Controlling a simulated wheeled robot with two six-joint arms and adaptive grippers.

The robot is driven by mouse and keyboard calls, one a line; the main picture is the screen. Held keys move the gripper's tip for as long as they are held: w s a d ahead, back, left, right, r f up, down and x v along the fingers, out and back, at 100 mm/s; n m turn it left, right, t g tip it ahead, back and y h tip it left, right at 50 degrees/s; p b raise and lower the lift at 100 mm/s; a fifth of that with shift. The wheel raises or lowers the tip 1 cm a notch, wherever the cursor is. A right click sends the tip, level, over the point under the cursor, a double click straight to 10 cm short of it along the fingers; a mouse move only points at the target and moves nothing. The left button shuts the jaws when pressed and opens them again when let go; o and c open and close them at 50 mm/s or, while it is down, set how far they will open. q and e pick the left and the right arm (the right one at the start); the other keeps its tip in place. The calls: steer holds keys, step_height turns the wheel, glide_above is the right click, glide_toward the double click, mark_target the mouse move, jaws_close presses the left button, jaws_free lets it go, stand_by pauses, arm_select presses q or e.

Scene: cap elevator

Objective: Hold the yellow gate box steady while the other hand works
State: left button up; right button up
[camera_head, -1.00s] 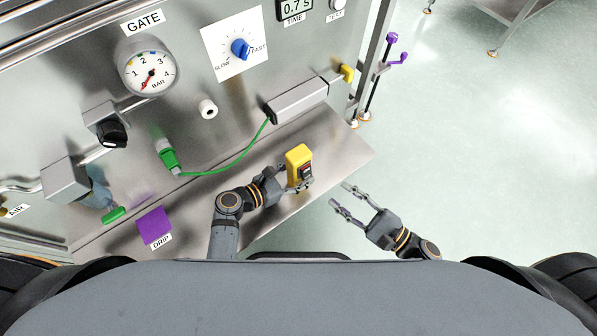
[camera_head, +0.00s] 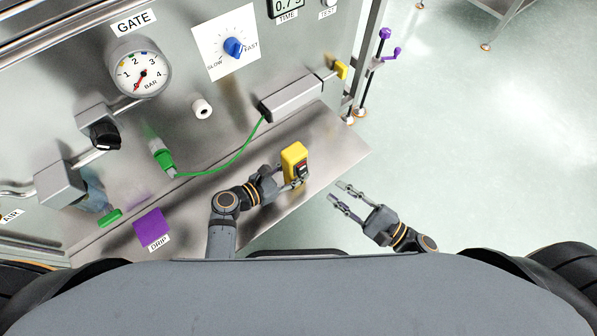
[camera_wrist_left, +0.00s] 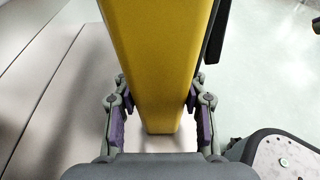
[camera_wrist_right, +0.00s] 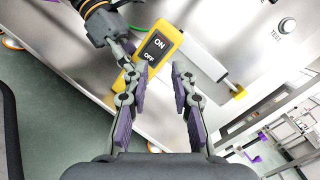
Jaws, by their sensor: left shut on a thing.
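The yellow gate box (camera_head: 293,160) is above the steel shelf in the head view, with a dark rocker switch on its face. In the right wrist view the box (camera_wrist_right: 168,36) shows the switch marked ON and OFF (camera_wrist_right: 154,47). My left gripper (camera_head: 291,184) is shut on the box near its lower end. In the left wrist view the two fingers press on both sides of the yellow box (camera_wrist_left: 158,70). My right gripper (camera_head: 340,192) is open and empty, to the right of the box and apart from it. Its spread fingers also show in the right wrist view (camera_wrist_right: 156,85).
The steel shelf (camera_head: 335,147) ends just right of the box, with open floor beyond. A green cable (camera_head: 225,167) runs from a green plug (camera_head: 163,160) to a metal cylinder (camera_head: 290,97). A purple DRIP pad (camera_head: 151,228) lies left of my left arm. A gauge (camera_head: 140,70) is behind.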

steer(key=shift+f+n, duration=0.4)
steer(key=shift+n, duration=0.1)
steer(key=shift+c, duration=1.2)
steer(key=f+n, duration=0.1)
steer(key=n, duration=0.2)
steer(key=s+f+n+t+y, duration=0.1)
steer(key=f+n, duration=0.1)
steer(key=n, duration=0.2)
steer(key=f+n+t, duration=0.1)
steer(key=f+n, duration=0.1)
steer(key=n, duration=0.2)
steer(key=shift+s+d, duration=0.35)
steer(key=shift+s, duration=0.05)
jaws_close()
steer(key=s+f+n+t, duration=0.1)
steer(key=n+t, duration=0.1)
steer(key=n, duration=0.2)
steer(key=s+n+t, duration=0.1)
steer(key=n+t, duration=0.1)
steer(key=n, duration=0.3)
steer(key=s+f+n+t+h, duration=0.1)
steer(key=n+t, duration=0.1)
steer(key=n, duration=0.2)
steer(key=shift+s+a+f+n, duration=0.2)
steer(key=shift+a+f+n, duration=0.05)
steer(key=shift+f+n, duration=0.1)
